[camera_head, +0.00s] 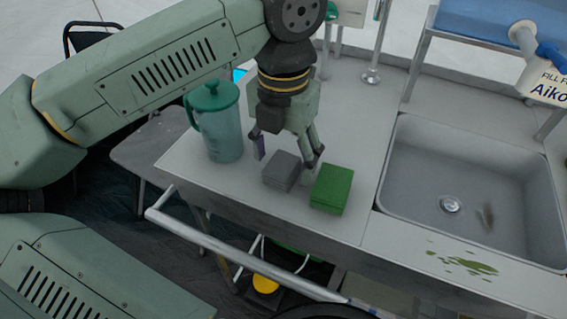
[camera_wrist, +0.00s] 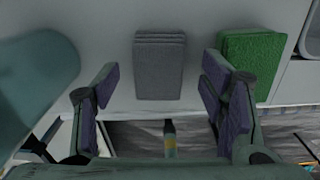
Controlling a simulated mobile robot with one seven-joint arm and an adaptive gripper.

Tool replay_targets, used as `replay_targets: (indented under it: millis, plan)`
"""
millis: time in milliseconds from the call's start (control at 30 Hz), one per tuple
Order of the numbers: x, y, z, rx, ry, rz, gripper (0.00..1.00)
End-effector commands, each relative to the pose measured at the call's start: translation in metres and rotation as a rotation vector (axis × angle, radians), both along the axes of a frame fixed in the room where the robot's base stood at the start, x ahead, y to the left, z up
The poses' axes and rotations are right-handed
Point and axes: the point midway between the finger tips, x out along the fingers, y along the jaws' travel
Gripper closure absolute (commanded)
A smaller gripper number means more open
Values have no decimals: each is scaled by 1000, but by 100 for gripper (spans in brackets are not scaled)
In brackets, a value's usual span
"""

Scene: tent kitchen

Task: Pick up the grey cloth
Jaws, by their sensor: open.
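The grey cloth (camera_head: 282,171) is a small folded stack lying on the counter, between a green-lidded pitcher and a green cloth. In the wrist view the grey cloth (camera_wrist: 160,66) lies ahead of the fingers and between their lines. My gripper (camera_head: 287,155) is open and empty, pointing down just above and behind the grey cloth. Its two purple-padded fingers (camera_wrist: 162,88) stand apart, one to each side of the cloth. I cannot tell the exact height of the fingertips over the counter.
The green cloth (camera_head: 331,188) lies close to the right of the grey one. The pitcher (camera_head: 217,125) stands at the left. A sink (camera_head: 470,185) is to the right. The counter's front edge has a metal rail (camera_head: 235,250). Bare counter (camera_head: 355,110) lies behind the cloths.

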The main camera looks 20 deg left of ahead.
Motion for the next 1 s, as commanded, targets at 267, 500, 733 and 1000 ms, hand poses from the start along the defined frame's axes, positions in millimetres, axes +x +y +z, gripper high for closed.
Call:
replay_targets:
  millis: [267, 500, 733, 1000]
  plan:
    - [0, 0, -18, 0, -2, 1, 35]
    - [0, 0, -17, -1, -2, 1, 42]
    - [0, 0, -17, -1, -2, 0, 58]
    - [0, 0, -17, -1, -2, 0, 76]
